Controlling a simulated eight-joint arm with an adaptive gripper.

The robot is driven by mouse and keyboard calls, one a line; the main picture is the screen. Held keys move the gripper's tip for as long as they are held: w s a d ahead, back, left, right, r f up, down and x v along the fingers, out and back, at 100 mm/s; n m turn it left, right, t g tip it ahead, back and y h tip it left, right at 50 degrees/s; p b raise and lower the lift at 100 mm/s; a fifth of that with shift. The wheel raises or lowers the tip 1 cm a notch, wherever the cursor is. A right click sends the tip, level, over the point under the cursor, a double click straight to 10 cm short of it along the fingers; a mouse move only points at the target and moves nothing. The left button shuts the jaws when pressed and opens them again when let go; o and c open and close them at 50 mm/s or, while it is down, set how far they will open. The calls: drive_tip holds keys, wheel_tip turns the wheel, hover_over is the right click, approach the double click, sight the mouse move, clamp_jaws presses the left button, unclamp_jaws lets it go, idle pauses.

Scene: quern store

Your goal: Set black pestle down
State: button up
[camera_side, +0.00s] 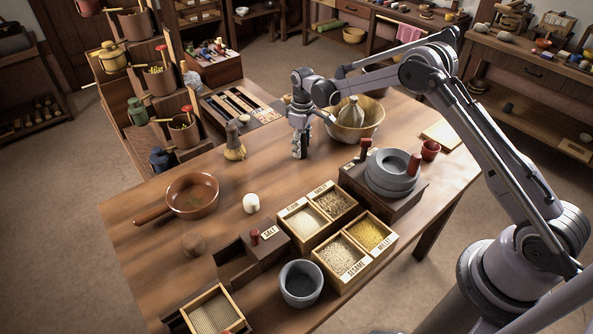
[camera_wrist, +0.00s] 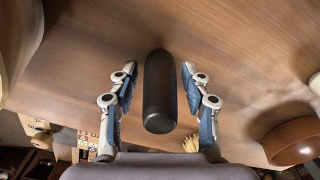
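The black pestle (camera_wrist: 159,95) is a smooth, dark cylinder with rounded ends, between the two fingers of my gripper (camera_wrist: 159,72) in the wrist view. A narrow strip of table shows on each side of it, so the fingers look apart from it. In the side view my gripper (camera_side: 299,154) points down, low over the wooden table (camera_side: 255,172), left of the large tan bowl (camera_side: 362,131). The pestle is mostly hidden by the fingers there. I cannot tell whether it touches the table.
A brush-like bundle (camera_side: 235,150) stands left of my gripper. The table between gripper and pan is fairly clear.

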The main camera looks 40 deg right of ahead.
drive_tip(key=shift+r, duration=0.1)
wheel_tip(320, 180, up, 12)
drive_tip(key=s+a+r+m+t, duration=0.2)
drive_tip(key=s+r+t, duration=0.1)
drive_tip(key=s+r, duration=1)
drive_tip(key=s+a+f+m+t, duration=0.1)
drive_tip(key=s+t, duration=0.1)
drive_tip(key=s, duration=0.7)
drive_tip(key=s+a+f+m+t, duration=0.1)
drive_tip(key=s+f+t, duration=0.1)
drive_tip(key=s, duration=0.7)
drive_tip(key=shift+s+m, duration=0.15)
drive_tip(key=shift+m, duration=0.15)
